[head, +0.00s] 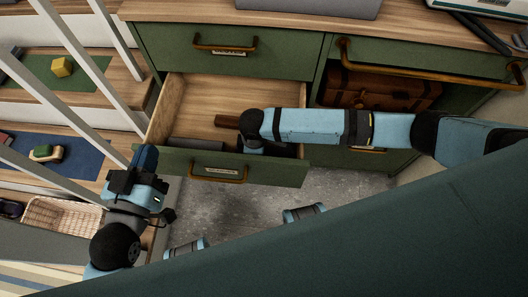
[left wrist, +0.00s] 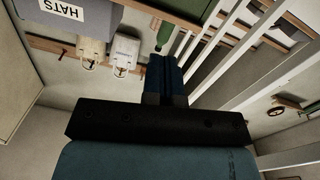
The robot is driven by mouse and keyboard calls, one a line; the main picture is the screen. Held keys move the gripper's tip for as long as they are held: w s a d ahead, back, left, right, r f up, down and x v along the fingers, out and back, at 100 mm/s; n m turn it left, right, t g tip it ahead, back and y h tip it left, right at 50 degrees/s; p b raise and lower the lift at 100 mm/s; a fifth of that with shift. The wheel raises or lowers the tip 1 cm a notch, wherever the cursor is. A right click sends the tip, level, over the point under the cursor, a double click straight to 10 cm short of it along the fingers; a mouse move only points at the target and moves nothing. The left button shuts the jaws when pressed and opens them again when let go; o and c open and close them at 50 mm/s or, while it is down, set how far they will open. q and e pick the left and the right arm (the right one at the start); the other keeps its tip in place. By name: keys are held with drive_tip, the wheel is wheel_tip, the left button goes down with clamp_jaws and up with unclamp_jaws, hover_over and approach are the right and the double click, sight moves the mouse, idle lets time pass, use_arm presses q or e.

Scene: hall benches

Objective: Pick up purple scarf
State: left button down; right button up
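I see no purple scarf in either view. My left gripper (head: 147,157) is beside the left front corner of the open drawer, near the railing. Its two blue fingers (left wrist: 166,72) are together in the left wrist view, with nothing seen between them. The drawer has a green front and wooden inside. A brown piece (head: 227,121) and a dark grey flat thing (head: 196,144) lie in it, and my arm hides part of the inside.
Green drawer units with a wooden top (head: 290,30) stand behind. A brown case (head: 375,90) sits in the right opening. White railings (head: 75,50) and shelves with a yellow block (head: 62,67) and a wicker basket (head: 65,215) are at left. Grey floor (head: 340,190) is free below the drawer.

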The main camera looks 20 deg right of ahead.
drive_tip(key=c, duration=1)
drive_tip(key=shift+r, duration=0.1)
drive_tip(key=shift+c, duration=0.2)
